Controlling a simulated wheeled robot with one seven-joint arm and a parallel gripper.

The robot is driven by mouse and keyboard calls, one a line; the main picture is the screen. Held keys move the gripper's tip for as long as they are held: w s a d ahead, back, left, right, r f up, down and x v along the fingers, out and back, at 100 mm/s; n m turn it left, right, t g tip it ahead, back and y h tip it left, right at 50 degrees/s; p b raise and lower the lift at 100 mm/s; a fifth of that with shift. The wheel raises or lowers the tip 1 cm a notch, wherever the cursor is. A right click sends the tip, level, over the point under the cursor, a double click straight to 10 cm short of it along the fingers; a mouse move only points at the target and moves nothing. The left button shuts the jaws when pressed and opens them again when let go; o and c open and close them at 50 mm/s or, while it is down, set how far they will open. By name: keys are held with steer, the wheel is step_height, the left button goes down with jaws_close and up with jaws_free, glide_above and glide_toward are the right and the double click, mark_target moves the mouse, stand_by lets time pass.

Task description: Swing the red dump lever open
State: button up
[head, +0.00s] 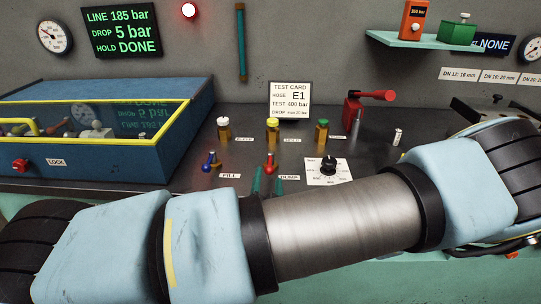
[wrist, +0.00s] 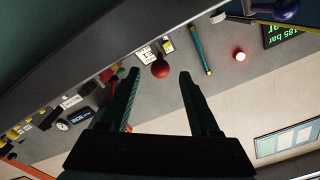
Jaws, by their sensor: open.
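The red dump lever (head: 270,161) stands on the dark bench top in the head view, with a small label beside its base. In the wrist view its round red knob (wrist: 160,69) shows between the fingertips, a little beyond them. My gripper (head: 268,178) is open, its two teal fingers pointing at the lever from the near side. In the wrist view my gripper (wrist: 158,76) is empty. Whether a finger touches the lever cannot be told. My arm hides the bench's front part.
A blue-knobbed fill lever (head: 210,160) stands to the left. A dial (head: 328,167) is to the right. Several capped bottles (head: 272,132) and a test card (head: 289,101) stand behind. A blue lidded box (head: 100,140) fills the left. A red hand pump (head: 353,108) stands back right.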

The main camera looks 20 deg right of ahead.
mark_target(269, 157)
steer(key=p+x, duration=0.3)
steer(key=x, duration=0.5)
steer(key=shift+w+d, duration=0.1)
steer(key=shift+w, duration=0.15)
steer(key=shift+w+d, duration=0.3)
steer(key=shift+w, duration=0.25)
steer(key=shift+a, duration=0.1)
steer(key=c, duration=1)
steer(key=shift+a, duration=0.1)
